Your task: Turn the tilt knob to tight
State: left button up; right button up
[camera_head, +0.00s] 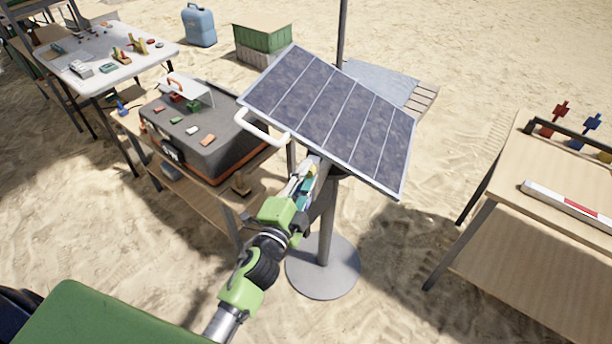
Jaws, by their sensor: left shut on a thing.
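A tilted solar panel (335,115) stands on a grey post (326,240) with a round base (322,282). A white handle (262,130) sticks out from the panel's left edge. My left gripper (312,168) reaches up to the top of the post, just under the panel's lower edge. It is shut on what appears to be the tilt knob. The knob is hidden behind the fingers and the panel edge, so its setting cannot be read. My right gripper is not in view.
A bench with a dark case (215,150) stands close on the left, and a white table (100,55) with small objects is behind it. A wooden table (545,165) stands at right. A green crate (262,38) and blue jerrycan (199,27) are at the back. Sand lies between.

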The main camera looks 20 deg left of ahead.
pick_arm(q)
jog(key=m, duration=0.6)
jog(key=shift+m, duration=0.3)
dwell(0.4)
jog(key=o, duration=1.1)
jog(key=shift+f, duration=0.1)
jog(key=shift+s+f, duration=0.1)
jog(key=shift+s, duration=0.1)
jog(key=shift+s, duration=0.3)
jog(key=s, duration=0.7)
jog(key=shift+a+r, duration=0.25)
